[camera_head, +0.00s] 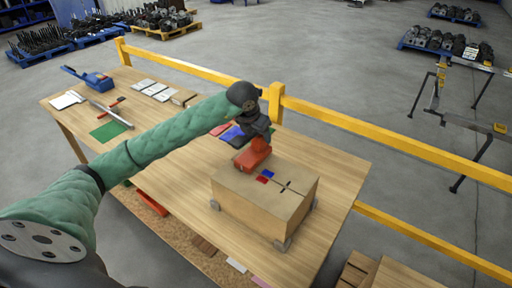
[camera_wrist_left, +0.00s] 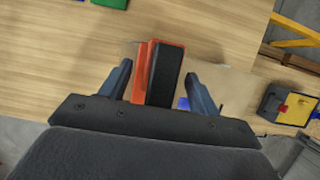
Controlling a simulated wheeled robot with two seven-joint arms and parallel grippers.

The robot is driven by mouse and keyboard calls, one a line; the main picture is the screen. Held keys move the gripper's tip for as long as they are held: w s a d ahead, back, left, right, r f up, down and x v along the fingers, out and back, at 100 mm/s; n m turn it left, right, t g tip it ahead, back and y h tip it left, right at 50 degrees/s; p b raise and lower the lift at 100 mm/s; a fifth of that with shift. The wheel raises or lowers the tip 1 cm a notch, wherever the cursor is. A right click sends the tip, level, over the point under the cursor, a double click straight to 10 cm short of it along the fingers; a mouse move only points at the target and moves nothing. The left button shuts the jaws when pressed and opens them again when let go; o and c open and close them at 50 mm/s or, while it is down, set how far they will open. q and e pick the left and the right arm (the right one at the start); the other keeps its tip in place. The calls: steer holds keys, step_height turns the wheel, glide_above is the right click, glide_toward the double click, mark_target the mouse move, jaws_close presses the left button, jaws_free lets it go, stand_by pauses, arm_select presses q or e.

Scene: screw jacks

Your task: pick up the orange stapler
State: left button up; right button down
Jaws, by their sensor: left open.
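The orange stapler (camera_head: 252,159) is at the back left corner of the cardboard box, right below my left gripper (camera_head: 257,130). I cannot tell exactly what it rests on. In the left wrist view the stapler (camera_wrist_left: 142,72) shows an orange side and a black strip, and stands lengthwise between the two blue-grey fingers of my left gripper (camera_wrist_left: 158,70). The fingers are apart, with a gap on each side of the stapler. Its near end is hidden behind the gripper body. My right gripper is not in view.
The cardboard box (camera_head: 247,204) stands on the wooden table (camera_head: 170,185). Red and blue pieces lie on its top. A blue tool (camera_head: 97,81), a green sheet (camera_head: 108,131) and white cards lie at the table's far left. A yellow rail (camera_head: 390,146) runs behind the table.

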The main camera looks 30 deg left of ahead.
arm_select(q)
steer(key=shift+f, duration=0.1)
jaws_close()
steer(key=shift+r, duration=0.2)
stand_by(0.4)
